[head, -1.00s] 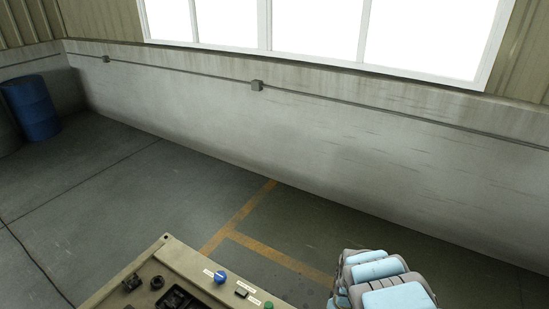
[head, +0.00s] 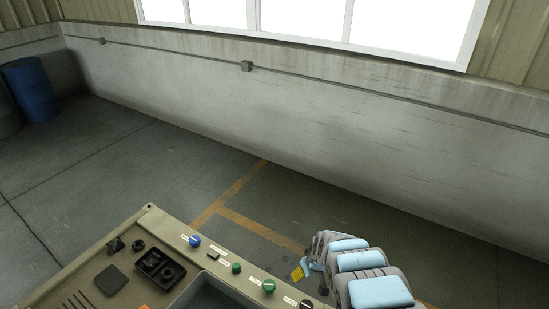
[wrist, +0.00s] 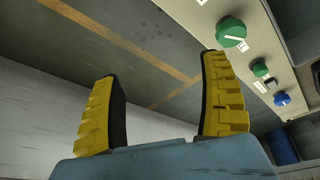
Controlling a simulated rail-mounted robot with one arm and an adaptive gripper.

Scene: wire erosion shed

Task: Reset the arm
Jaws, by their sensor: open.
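My gripper (wrist: 160,108) shows in the wrist view with its two yellow ribbed fingers spread wide apart. Nothing is between them; the floor and the wall show through the gap. In the head view my grey and light-blue arm is at the lower right, and a small yellow part of my gripper (head: 300,271) shows just right of the machine's control panel. The rest of the gripper is hidden behind my arm.
The beige panel (head: 172,229) carries a blue knob (head: 195,241), green knobs (head: 268,285) and small dark parts, beside a recessed basin (head: 205,293). A blue barrel (head: 32,88) stands far left. Floor between panel and wall is clear.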

